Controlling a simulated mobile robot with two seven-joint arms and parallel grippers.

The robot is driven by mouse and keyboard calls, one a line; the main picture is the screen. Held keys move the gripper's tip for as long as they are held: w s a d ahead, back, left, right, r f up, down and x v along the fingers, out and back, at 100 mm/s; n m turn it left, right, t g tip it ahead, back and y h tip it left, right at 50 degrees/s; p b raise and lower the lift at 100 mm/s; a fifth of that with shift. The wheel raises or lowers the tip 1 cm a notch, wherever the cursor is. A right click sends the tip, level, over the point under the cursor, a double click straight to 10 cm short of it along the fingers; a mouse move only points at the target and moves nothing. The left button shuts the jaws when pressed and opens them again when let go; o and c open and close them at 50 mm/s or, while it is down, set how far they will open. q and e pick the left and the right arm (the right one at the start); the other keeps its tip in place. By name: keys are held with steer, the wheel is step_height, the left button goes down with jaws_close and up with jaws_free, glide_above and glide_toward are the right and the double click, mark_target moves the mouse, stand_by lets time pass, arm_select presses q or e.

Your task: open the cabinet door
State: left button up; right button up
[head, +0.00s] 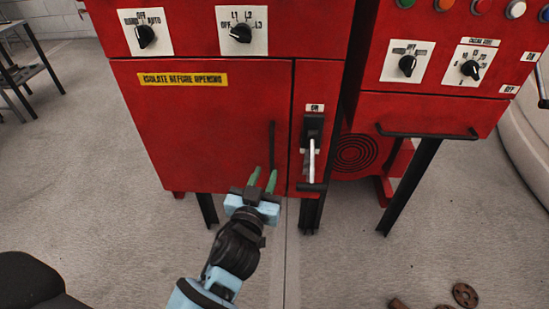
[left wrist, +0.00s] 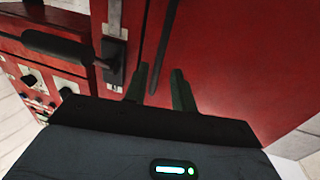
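The red cabinet door (head: 200,125) bears a yellow "ISOLATE BEFORE OPENING" label and looks shut. Its slim black vertical handle (head: 272,143) is near the door's right edge. In the left wrist view the handle shows as a dark bar (left wrist: 164,40) running down toward the gap between the fingers. My left gripper (head: 263,179) has green fingers, spread apart, just below the handle's lower part; it also shows in the left wrist view (left wrist: 160,76). I see nothing gripped, and cannot tell whether the fingers touch the handle. My right gripper is out of view.
A switch with a grey lever (head: 311,158) sits just right of the door, with a black bar at its foot. Rotary knobs (head: 146,36) are above the door. A second red cabinet with a horizontal black handle (head: 428,134) stands right. Floor in front is mostly clear.

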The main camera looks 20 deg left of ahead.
mark_target(271, 160)
arm_select(q)
steer(key=shift+w+a, duration=0.15)
steer(key=shift+w, duration=1.55)
steer(key=shift+w+a, duration=0.1)
steer(key=shift+w, duration=1.6)
jaws_close()
